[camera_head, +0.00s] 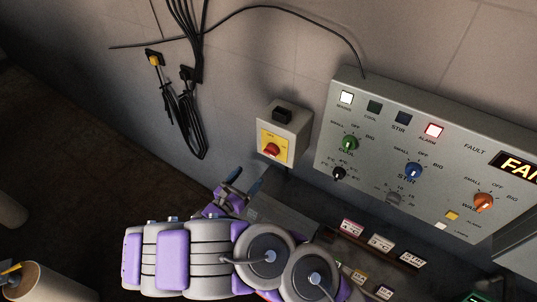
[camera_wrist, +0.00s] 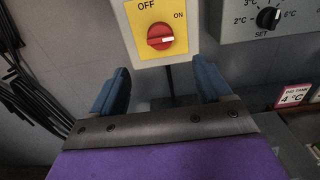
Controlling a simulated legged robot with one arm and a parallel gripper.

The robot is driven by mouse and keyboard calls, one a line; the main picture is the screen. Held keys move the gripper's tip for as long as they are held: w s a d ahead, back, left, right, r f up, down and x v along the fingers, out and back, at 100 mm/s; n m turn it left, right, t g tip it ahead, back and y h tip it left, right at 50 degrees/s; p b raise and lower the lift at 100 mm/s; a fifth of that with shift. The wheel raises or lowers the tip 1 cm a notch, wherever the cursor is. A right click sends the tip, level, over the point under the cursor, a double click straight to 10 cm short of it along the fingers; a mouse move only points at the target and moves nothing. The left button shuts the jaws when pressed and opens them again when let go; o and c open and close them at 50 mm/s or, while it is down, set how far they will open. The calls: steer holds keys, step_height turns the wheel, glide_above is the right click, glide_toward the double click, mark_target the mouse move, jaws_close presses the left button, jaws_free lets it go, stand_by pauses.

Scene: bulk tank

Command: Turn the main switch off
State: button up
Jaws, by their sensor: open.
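The main switch is a grey box with a yellow plate and a red rotary knob (camera_head: 272,149), mounted on the wall left of the control panel. In the wrist view the red knob (camera_wrist: 160,37) sits on the yellow plate, marked OFF at upper left and ON at right. The white mark on the knob points right, toward ON. My gripper (camera_head: 243,186) is just below and left of the switch box, apart from it. In the wrist view my gripper (camera_wrist: 162,88) is open and empty, its blue fingers below the knob on either side.
The control panel (camera_head: 385,185) with coloured knobs, lamps and a fault display is right of the switch. Labelled cards (camera_head: 381,242) sit below it. Black cables (camera_head: 185,105) hang on the wall at left. Wall between cables and switch is clear.

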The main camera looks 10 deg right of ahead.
mark_target(268, 153)
steer(key=b+x, duration=0.1)
steer(key=x, duration=1)
steer(key=shift+w+d, duration=0.2)
steer(key=shift+d, duration=0.05)
steer(key=shift+w+d, duration=0.35)
steer(key=shift+w, duration=0.25)
steer(key=c, duration=1)
